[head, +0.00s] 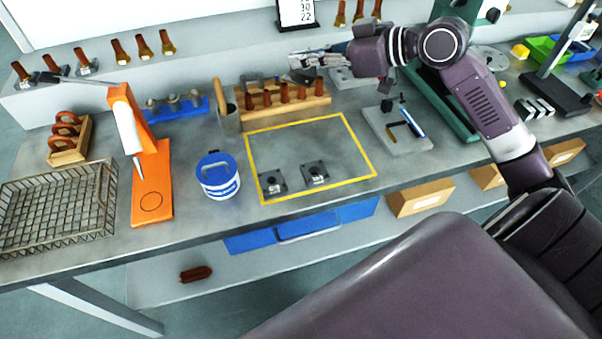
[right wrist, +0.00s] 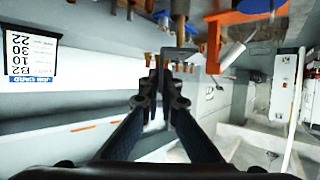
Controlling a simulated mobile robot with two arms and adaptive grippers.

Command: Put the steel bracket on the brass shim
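My right gripper (head: 305,62) hangs above the back of the workbench, beyond the wooden rack. Its fingers show in the right wrist view (right wrist: 161,85) close together, with a narrow gap. A grey angled piece, apparently the steel bracket (right wrist: 181,50), shows at or just past the fingertips; I cannot tell whether they grip it. Small grey shapes also show behind the rack in the head view, too small to identify. My left gripper is not in view.
Two dark square blocks (head: 271,182) (head: 316,173) stand inside the yellow outline (head: 250,158), whose upper part is clear. A wooden rack (head: 290,105) with brown handles stands behind it. Left are a blue-and-white tub (head: 219,182), an orange press (head: 152,185) and a wire basket (head: 108,232).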

